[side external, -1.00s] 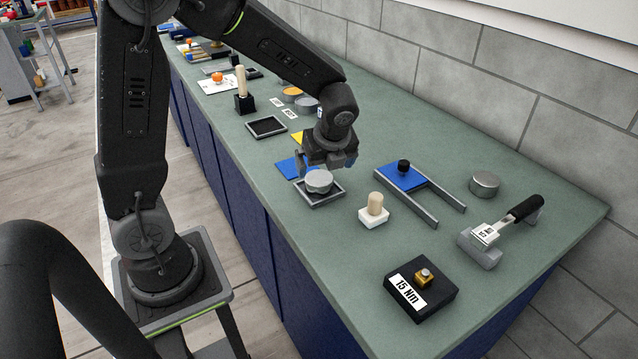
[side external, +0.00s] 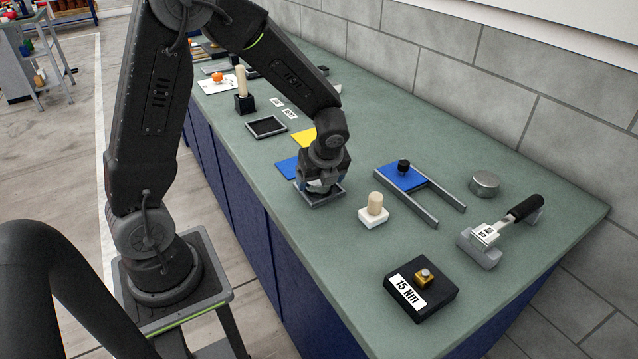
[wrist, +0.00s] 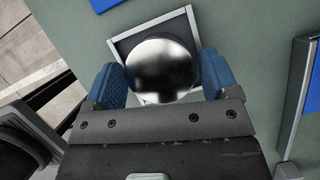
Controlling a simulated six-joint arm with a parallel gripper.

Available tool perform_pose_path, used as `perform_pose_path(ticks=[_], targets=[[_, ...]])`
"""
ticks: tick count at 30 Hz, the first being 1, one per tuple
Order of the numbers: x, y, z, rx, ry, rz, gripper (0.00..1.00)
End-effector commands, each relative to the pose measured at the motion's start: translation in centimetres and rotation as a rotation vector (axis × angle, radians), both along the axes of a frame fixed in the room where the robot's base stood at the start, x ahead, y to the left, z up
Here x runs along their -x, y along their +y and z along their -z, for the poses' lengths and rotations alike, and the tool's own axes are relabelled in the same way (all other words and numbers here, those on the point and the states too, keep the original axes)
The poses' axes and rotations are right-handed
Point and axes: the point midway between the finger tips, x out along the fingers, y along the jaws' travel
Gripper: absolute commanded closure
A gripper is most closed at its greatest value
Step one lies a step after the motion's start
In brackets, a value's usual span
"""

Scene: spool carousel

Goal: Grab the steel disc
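The steel disc (wrist: 160,68) is round and shiny and sits over a small square grey-framed tray (wrist: 122,44) near the bench's front edge. The tray also shows in the side view (side external: 318,203), where my gripper hides most of the disc. My gripper (wrist: 162,77) is lowered over the tray, with its blue fingers on opposite sides of the disc. The fingers are apart and very close to the disc's edges. I cannot tell whether they touch it.
A white block with a wooden peg (side external: 374,208) stands just right of the tray. A blue plate on grey rails (side external: 402,178), another steel cylinder (side external: 484,184), a black-handled tool (side external: 505,226) and a black "15 Nm" block (side external: 421,289) lie further right. Bare bench separates them.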

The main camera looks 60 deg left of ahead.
Motion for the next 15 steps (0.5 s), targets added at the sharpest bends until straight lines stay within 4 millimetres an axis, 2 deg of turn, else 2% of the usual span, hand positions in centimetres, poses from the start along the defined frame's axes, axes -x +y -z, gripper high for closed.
perform_pose_path(ticks=[2, 15], targets=[[0.0, -0.01, -0.02, 0.0, 0.0, 0.0, 0.27], [-0.01, -0.01, -0.04, 0.0, 0.0, 0.0, 0.69]])
